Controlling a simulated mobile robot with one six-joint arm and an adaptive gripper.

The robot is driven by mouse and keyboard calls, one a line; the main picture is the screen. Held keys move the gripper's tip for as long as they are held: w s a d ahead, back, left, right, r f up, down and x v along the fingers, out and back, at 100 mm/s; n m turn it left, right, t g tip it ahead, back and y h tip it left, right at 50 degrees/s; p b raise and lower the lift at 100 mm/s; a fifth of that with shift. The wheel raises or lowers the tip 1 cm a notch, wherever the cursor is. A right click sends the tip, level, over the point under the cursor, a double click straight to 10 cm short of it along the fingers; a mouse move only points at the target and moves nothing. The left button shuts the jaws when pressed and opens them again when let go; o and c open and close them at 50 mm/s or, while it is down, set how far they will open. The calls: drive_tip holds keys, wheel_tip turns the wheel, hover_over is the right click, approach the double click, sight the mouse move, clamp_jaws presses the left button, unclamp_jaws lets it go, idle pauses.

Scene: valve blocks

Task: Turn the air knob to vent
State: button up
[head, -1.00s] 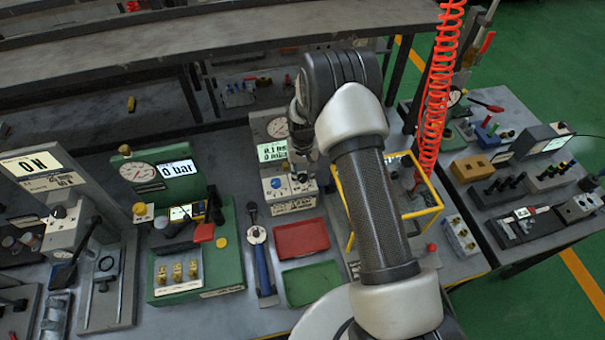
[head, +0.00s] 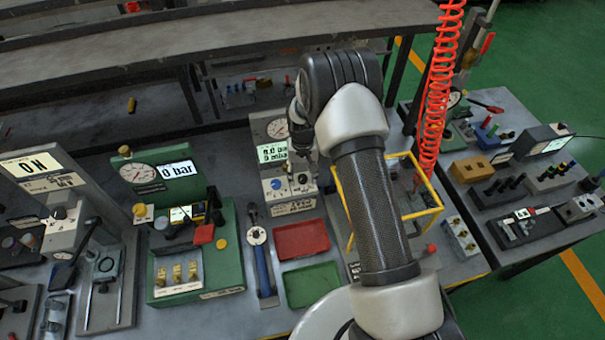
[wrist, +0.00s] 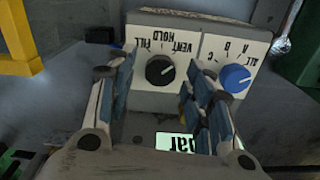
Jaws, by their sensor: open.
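The air knob is a black round knob (wrist: 160,70) on a white panel (wrist: 150,100), seen upside down in the wrist view. FILL, HOLD and VENT are printed around it. Its white mark points up and right in the picture, towards the VENT side. My gripper (wrist: 162,66) is open, its two fingers to the left and right of the knob, with gaps to it. In the head view my gripper (head: 302,152) is above the white control box (head: 290,192), and the black knob (head: 303,179) shows below it.
A blue knob (wrist: 234,78) marked ALL, A, B, C sits beside the right finger. The box's lit display (head: 272,152) stands behind the knobs. A yellow frame (head: 347,215) is close on the right. Red (head: 300,238) and green (head: 312,284) trays lie in front.

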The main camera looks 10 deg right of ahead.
sight(302, 177)
wheel_tip(302, 177, up, 12)
idle(0.4)
drive_tip(key=shift+f, duration=0.1)
idle(0.3)
